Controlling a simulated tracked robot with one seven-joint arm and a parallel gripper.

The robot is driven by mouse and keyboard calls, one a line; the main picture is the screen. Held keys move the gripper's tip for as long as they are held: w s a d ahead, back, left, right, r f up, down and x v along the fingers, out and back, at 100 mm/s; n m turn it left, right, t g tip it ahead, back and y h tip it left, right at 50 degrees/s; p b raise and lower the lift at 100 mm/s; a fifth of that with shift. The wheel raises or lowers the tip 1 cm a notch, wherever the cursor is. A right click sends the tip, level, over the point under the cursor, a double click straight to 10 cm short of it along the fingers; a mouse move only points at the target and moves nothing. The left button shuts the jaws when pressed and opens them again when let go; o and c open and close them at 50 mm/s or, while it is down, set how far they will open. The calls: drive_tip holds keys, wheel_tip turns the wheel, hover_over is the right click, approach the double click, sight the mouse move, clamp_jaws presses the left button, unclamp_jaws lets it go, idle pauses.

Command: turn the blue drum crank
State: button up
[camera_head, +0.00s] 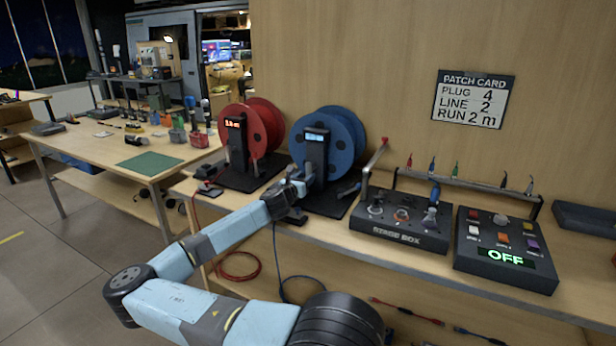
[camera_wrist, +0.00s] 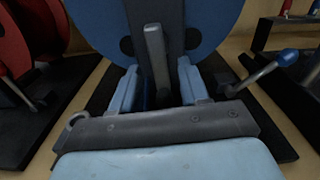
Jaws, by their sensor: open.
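The blue drum (camera_head: 340,135) stands upright on a dark base on the bench, with a lit display post at its front. It fills the top of the wrist view (camera_wrist: 210,25). A crank arm with a blue knob (camera_wrist: 287,57) sticks out at right in the wrist view, outside my fingers. My gripper (camera_head: 305,180) is low in front of the drum. Its open fingers (camera_wrist: 157,90) are on either side of a grey upright bar (camera_wrist: 155,45); I cannot tell whether they touch it. Nothing is visibly held. My wrist hides part of the drum's base.
A red drum (camera_head: 262,125) stands close at left. The stage box (camera_head: 400,232) and an OFF button panel (camera_head: 505,250) are at right. A red-tipped lever (camera_head: 378,152) rises by the stage box. A patch card (camera_head: 473,99) hangs on the wall. Cables hang below the bench.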

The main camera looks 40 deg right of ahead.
drive_tip(key=v, duration=1)
drive_tip(key=shift+f, duration=0.1)
idle(0.3)
